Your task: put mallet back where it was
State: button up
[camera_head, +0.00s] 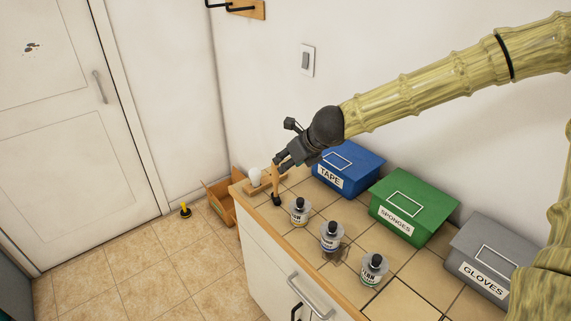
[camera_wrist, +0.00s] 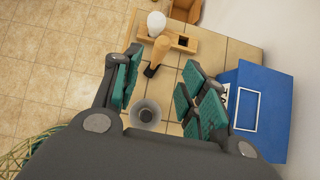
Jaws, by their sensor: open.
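A wooden-handled tool with a small black lower end, which looks like the mallet (camera_head: 275,181), stands roughly upright on the tiled counter. In the wrist view the mallet (camera_wrist: 161,53) is just beyond my fingertips, handle end toward the camera. Behind it lies a wooden holder (camera_wrist: 208,47) with a dark square opening and a white rounded object (camera_wrist: 156,22) at its left end. My gripper (camera_head: 281,164) is open and above the counter near the mallet; in the wrist view its fingers (camera_wrist: 155,78) are spread with nothing gripped. Whether a finger touches the handle is unclear.
A bottle (camera_head: 299,212) stands close in front, also below my fingers in the wrist view (camera_wrist: 146,113). Two more bottles (camera_head: 331,238) (camera_head: 372,270) follow. Blue TAPE (camera_head: 350,165), green SPONGES (camera_head: 412,205) and grey GLOVES (camera_head: 492,255) boxes line the wall. An open cardboard box (camera_head: 222,203) is on the floor.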

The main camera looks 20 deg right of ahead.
jog(key=shift+v, duration=1.45)
